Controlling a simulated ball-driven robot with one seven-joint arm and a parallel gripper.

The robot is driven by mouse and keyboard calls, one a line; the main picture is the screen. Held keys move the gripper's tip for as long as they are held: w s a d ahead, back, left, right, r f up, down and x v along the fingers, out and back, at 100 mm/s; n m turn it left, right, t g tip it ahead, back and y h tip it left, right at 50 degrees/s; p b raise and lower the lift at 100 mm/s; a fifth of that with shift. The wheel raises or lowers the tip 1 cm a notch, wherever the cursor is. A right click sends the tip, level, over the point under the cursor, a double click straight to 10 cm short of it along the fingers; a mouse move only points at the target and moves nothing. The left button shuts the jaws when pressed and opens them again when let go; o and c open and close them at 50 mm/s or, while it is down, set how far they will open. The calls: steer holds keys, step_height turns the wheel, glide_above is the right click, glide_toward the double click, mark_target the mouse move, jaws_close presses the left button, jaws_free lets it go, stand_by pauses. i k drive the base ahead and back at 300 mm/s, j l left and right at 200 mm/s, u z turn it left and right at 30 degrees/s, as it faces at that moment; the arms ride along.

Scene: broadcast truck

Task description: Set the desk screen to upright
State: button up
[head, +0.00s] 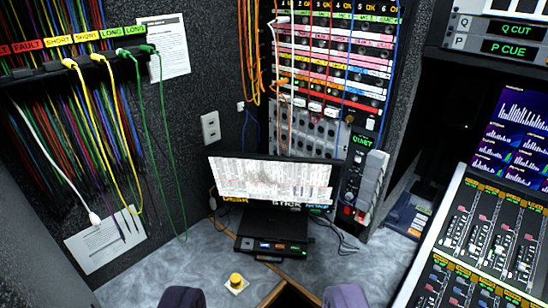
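The desk screen (270,181) stands on the grey desk in the middle of the view, lit with a pale, dense picture. A dark base unit (272,233) with small lit buttons sits below and in front of it. The screen looks leaned back, but its exact tilt is hard to judge from this view.
A yellow button (236,281) and a brown-edged opening (288,295) lie in front of the screen. A patch panel (331,60) rises behind. Hanging cables (110,130) fill the left wall. A mixing console (490,235) stands right.

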mark_target(268, 182)
steer(key=i+l+z, duration=0.15)
steer(key=i, duration=0.45)
steer(key=i+l+z, duration=0.1)
steer(key=i+l, duration=0.15)
steer(key=i, duration=0.35)
steer(key=i+l+z, duration=0.15)
steer(key=i, duration=0.4)
